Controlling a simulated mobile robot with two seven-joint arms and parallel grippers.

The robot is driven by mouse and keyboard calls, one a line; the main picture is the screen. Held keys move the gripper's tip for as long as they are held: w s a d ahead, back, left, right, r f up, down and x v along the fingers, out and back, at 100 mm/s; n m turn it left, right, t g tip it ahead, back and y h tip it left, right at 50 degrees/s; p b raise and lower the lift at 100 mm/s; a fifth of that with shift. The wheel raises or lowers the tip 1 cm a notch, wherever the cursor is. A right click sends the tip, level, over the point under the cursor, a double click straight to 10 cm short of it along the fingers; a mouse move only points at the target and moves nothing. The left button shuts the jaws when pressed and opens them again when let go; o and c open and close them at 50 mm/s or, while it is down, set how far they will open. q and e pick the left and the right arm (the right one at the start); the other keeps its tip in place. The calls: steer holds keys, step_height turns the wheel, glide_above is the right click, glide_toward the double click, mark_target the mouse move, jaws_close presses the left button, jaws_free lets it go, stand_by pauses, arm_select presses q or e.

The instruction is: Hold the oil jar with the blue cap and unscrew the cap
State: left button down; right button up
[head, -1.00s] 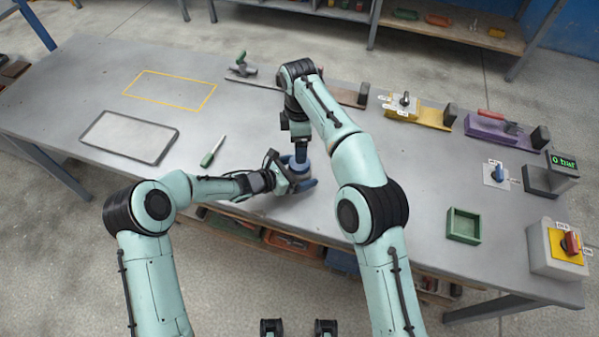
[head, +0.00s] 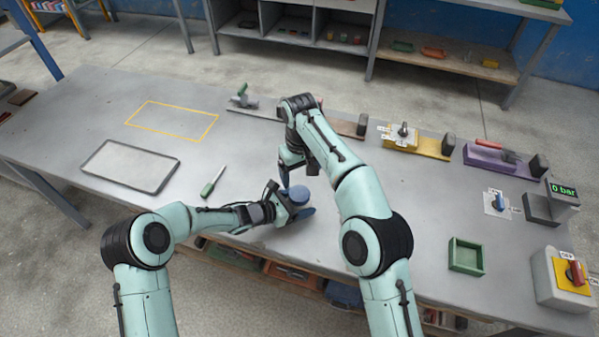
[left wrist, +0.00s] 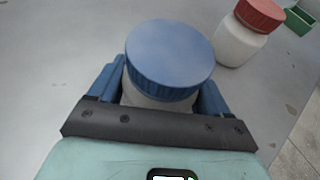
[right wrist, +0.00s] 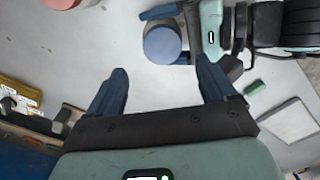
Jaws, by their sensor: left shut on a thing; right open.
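The oil jar has a pale body (left wrist: 150,97) and a ribbed blue cap (left wrist: 170,52), which sits on its top. The cap also shows in the head view (head: 299,194) and the right wrist view (right wrist: 162,44). The jar is upright on the bench. My left gripper (head: 294,205) is shut on the jar's body, one blue finger on each side, below the cap. My right gripper (right wrist: 160,88) is open and empty. In the head view it (head: 297,168) is above and behind the cap, apart from it.
A jar with a red cap (left wrist: 260,14) stands close by; my right arm hides it in the head view. A screwdriver (head: 213,182) and a grey tray (head: 130,166) lie to the left. A green box (head: 466,256) is at the right. The bench's left part is mostly clear.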

mark_target(300, 193)
steer(key=m, duration=0.6)
steer(key=shift+m, duration=0.4)
steer(key=m, duration=0.6)
steer(key=shift+a, duration=0.15)
steer(key=shift+f+m, duration=0.1)
steer(key=shift+m, duration=0.3)
step_height(300, 193, down, 8)
steer(key=shift+r, duration=0.15)
steer(key=c, duration=1.1)
steer(key=n, duration=0.6)
steer(key=shift+n, duration=0.4)
